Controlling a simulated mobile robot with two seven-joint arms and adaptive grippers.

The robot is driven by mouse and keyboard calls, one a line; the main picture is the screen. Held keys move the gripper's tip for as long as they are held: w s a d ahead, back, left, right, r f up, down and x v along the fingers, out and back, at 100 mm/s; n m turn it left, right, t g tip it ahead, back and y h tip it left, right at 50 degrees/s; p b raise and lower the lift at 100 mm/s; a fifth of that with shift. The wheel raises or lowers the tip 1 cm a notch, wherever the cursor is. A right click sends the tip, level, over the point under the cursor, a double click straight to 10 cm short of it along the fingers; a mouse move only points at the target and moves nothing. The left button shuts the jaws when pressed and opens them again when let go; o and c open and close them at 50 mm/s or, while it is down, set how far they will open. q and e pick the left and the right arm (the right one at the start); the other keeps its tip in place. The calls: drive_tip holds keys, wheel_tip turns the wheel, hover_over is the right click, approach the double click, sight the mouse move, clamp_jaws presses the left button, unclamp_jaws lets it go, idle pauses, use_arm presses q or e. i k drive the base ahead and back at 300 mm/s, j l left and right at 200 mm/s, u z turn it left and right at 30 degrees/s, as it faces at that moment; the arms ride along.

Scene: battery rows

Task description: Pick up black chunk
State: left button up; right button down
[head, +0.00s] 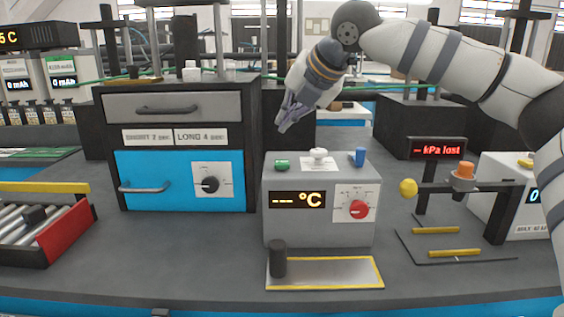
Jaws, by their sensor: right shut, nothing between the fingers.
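A small black block (35,216) rests on the metal rods in the red-sided tray (80,228) at the left. A dark upright cylinder (278,260) stands at the left end of a flat yellow-edged plate (335,285) at the front; I cannot tell which of the two is the black chunk. My right gripper (284,127) is shut and empty. It hangs in the air above the grey °C box (323,230), pointing down and left, apart from both dark things. My left gripper is not in view.
A cabinet with a grey drawer and a blue door (160,190) stands left of the °C box. A green piece, a white knob and a blue piece sit on the box top. A stand with a yellow ball (408,188) is at the right. The grey table front is mostly clear.

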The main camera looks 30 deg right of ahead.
sight(36, 214)
drive_tip(key=k+j, duration=0.8)
